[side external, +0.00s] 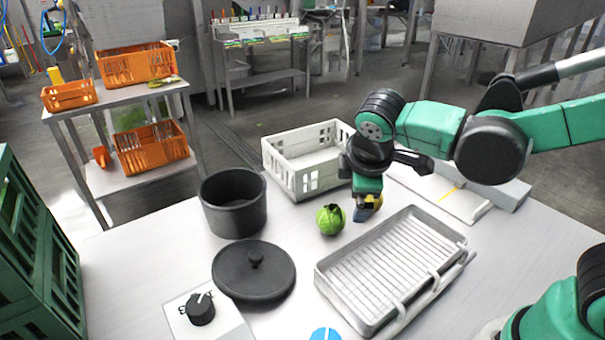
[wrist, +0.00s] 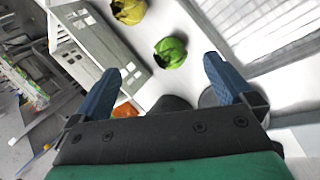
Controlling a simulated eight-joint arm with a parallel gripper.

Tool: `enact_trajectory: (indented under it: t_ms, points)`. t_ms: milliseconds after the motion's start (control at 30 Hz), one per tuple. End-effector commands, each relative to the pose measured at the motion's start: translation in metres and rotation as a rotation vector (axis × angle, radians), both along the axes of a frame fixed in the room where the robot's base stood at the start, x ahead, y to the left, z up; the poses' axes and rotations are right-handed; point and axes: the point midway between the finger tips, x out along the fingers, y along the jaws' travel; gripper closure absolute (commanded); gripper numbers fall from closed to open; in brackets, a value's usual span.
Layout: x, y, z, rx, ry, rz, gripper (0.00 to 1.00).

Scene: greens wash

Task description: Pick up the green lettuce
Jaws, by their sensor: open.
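The green lettuce (side external: 330,219) is a small round head on the table, between the black pot and the grey ribbed tray. It also shows in the wrist view (wrist: 170,52), ahead of and between my blue fingertips. My gripper (side external: 367,211) is to its right in the side view, pointing down, with its fingers apart from the lettuce. In the wrist view my gripper (wrist: 162,66) is open and nothing is held between its fingers. A yellow head (wrist: 128,10) lies near the crate; in the side view the yellow thing (side external: 377,200) is partly hidden behind my gripper.
A white crate (side external: 285,178) stands behind the lettuce. A black pot (side external: 233,222) and lid (side external: 254,292) are at left, with a knob panel (side external: 190,323) in front. The ribbed tray (side external: 331,290) is at right front. Bare table surrounds the lettuce.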

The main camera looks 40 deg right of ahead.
Motion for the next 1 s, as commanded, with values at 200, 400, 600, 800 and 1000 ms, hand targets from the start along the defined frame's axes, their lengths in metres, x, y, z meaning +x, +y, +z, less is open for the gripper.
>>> enact_trajectory:
  t_ms: [200,400,600,800,1000]
  points:
    - [0.025,0.033,-0.019,-0.451,0.233,0.359,0.00]
    - [0.027,0.068,-0.041,-0.822,0.439,0.569,0.00]
    - [0.016,0.090,-0.058,-1.032,0.569,0.645,0.00]
    - [0.016,0.083,-0.066,-1.080,0.607,0.654,0.00]
    - [0.029,0.051,-0.080,-1.078,0.606,0.653,0.00]
